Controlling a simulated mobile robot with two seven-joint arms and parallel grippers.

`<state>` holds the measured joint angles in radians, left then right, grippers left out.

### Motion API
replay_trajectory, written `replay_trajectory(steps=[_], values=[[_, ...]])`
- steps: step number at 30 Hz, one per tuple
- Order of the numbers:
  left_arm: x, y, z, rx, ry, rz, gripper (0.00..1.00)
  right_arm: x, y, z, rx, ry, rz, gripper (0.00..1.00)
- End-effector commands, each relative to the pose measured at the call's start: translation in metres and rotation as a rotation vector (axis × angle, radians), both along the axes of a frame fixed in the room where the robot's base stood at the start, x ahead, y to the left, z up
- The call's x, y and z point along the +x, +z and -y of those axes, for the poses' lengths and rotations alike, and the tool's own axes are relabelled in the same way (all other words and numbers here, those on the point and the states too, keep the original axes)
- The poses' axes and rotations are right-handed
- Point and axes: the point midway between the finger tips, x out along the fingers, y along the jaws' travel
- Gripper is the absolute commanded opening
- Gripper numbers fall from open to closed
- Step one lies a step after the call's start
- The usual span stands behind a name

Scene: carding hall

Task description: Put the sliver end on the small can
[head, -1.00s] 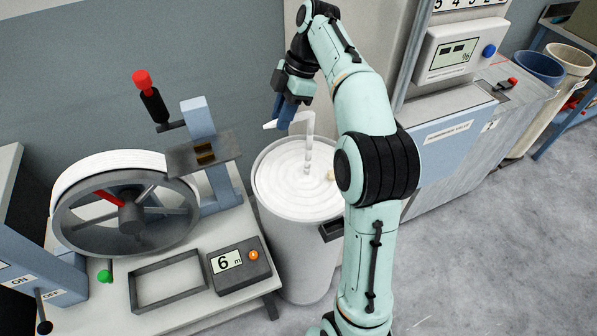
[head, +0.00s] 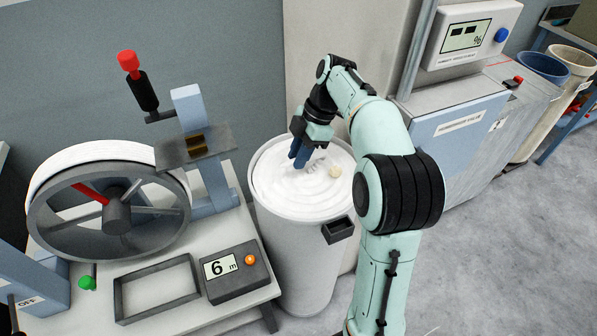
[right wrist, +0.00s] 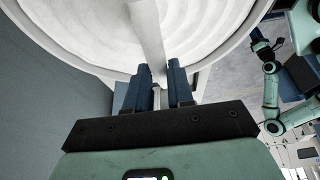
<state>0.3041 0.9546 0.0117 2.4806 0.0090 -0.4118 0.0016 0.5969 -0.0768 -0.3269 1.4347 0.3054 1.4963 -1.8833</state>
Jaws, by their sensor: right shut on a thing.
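A tall white can (head: 297,250) stands on the floor beside the machine table, full of coiled white sliver (head: 275,180). My right gripper (head: 296,163) is low over the coils inside the rim, near the back middle of the can. It is shut on the sliver end, a white strip (right wrist: 150,40) between its fingers in the right wrist view. In the head view the fingers hide most of the strip, and I cannot tell if it touches the coils. My left gripper is not in view.
Left of the can is a table with a spoked wheel (head: 118,217), a blue post (head: 188,110) and a box reading 6 m (head: 235,272). A dark bracket (head: 338,229) sticks out from the can. A blue-fronted cabinet (head: 455,150) and two more cans (head: 543,68) are at the right.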

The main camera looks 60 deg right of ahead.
Motion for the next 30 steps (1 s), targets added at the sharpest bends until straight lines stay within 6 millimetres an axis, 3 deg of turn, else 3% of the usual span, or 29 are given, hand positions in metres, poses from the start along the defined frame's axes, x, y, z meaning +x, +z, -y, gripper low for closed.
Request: replay_trajectory(steps=[7, 13, 25, 26, 27, 28, 30], values=[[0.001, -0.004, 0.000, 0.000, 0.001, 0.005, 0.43, 0.000, -0.020, 0.000, 0.002, 0.001, -0.002, 0.00], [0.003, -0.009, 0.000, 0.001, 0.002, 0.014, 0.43, 0.000, -0.049, 0.000, 0.003, 0.000, -0.002, 0.00], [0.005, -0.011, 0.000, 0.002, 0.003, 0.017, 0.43, 0.000, -0.055, 0.000, 0.000, 0.001, 0.000, 0.00], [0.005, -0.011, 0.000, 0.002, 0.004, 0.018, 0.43, 0.000, -0.055, 0.000, 0.001, 0.001, 0.001, 0.29], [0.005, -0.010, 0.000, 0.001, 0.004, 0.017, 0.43, 0.000, -0.054, 0.000, 0.001, 0.001, 0.001, 0.42], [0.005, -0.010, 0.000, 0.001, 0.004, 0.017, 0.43, 0.000, -0.054, 0.000, 0.001, 0.001, 0.001, 0.48], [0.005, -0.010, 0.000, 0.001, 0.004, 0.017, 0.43, 0.000, -0.054, 0.000, 0.001, 0.000, 0.000, 0.48]])
